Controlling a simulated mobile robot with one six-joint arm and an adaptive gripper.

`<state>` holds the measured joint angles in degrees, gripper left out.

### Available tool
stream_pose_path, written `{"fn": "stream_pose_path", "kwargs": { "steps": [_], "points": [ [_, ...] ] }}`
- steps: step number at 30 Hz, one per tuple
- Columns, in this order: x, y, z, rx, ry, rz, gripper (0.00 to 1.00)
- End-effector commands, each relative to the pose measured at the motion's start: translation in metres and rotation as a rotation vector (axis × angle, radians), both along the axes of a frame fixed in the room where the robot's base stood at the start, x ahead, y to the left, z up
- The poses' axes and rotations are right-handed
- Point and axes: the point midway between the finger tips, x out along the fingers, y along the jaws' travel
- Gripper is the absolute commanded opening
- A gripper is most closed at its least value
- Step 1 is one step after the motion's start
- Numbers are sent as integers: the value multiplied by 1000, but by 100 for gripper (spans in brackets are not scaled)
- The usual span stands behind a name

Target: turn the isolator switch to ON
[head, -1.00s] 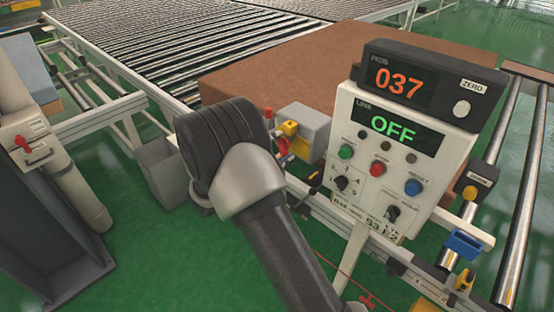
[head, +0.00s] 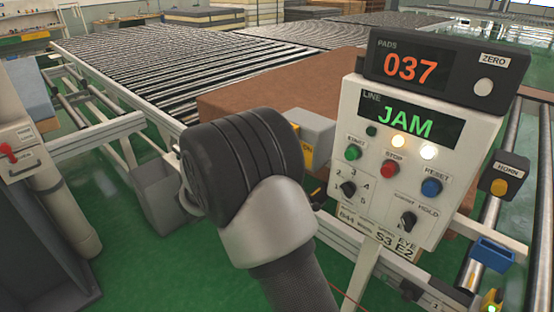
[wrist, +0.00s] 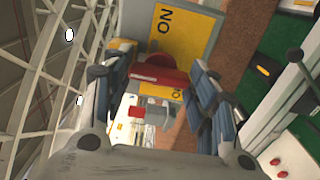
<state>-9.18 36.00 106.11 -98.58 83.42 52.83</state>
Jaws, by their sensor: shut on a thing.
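The isolator switch is a grey box (head: 314,130) with a yellow front, partly hidden behind my arm in the head view. In the wrist view its yellow plate (wrist: 195,38) carries the word ON. A red handle (wrist: 158,66) lies in front of the plate, between the fingers of my gripper (wrist: 157,80). The gripper is shut on the red handle. In the head view my wrist hides the gripper and the handle. The handle's exact angle is hard to tell.
A control panel (head: 435,205) stands right of my arm. Its line display (head: 405,122) reads JAM and two lamps above its buttons are lit. A grey bin (head: 165,195) stands left.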

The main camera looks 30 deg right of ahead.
Motion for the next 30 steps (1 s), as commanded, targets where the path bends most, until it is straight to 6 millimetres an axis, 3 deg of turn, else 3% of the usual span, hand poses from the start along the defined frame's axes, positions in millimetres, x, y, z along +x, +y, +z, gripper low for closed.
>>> {"fn": "stream_pose_path", "kwargs": {
  "steps": [14, 15, 23, 30],
  "points": [
    [0, 0, 0, 6, -12, -1, 29],
    [0, 0, 0, 6, -12, -1, 56],
    [0, 0, 0, 5, -11, -1, 73],
    [0, 0, 0, 5, -10, 0, 73]
  ]
}}
